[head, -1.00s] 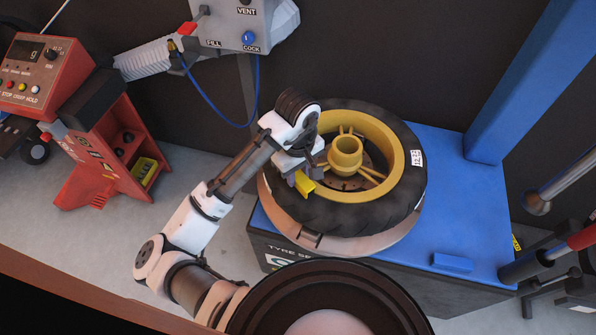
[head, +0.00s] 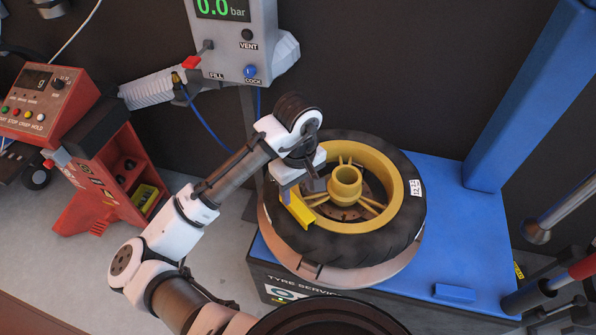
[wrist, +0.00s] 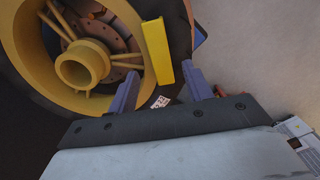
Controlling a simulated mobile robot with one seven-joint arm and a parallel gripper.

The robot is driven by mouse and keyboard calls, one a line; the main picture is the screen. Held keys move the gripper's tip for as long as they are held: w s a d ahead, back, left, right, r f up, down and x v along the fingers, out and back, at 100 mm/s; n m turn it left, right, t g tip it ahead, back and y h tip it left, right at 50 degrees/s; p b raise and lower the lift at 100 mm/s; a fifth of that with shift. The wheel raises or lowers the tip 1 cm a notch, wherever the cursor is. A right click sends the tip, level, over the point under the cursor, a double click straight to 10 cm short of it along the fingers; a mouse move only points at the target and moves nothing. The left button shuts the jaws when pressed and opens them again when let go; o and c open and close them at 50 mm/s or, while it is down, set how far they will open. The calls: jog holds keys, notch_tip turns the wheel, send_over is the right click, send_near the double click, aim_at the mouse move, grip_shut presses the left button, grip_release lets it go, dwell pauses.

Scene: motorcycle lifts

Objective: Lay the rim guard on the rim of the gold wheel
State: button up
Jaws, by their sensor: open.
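The gold wheel (head: 392,210) lies flat in its black tyre on a blue tyre stand. Its hub and spokes also show in the wrist view (wrist: 84,64). The yellow rim guard (head: 297,210) sits at the wheel's left near side, over the edge where rim meets tyre. In the wrist view the guard (wrist: 157,52) stretches away just beyond my fingertips; whether it rests fully on the rim is hard to tell. My gripper (wrist: 161,84) is open, its two fingers apart with nothing between them, just above and behind the guard.
The blue stand (head: 462,235) has bare top at the right, with a small blue block (head: 454,292). A blue post (head: 525,100) rises at the right. A grey inflator box (head: 235,45) with a blue hose hangs behind. A red machine (head: 105,165) stands at the left.

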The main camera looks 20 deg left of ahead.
aim_at(299, 206)
jog(key=shift+r, duration=2.75)
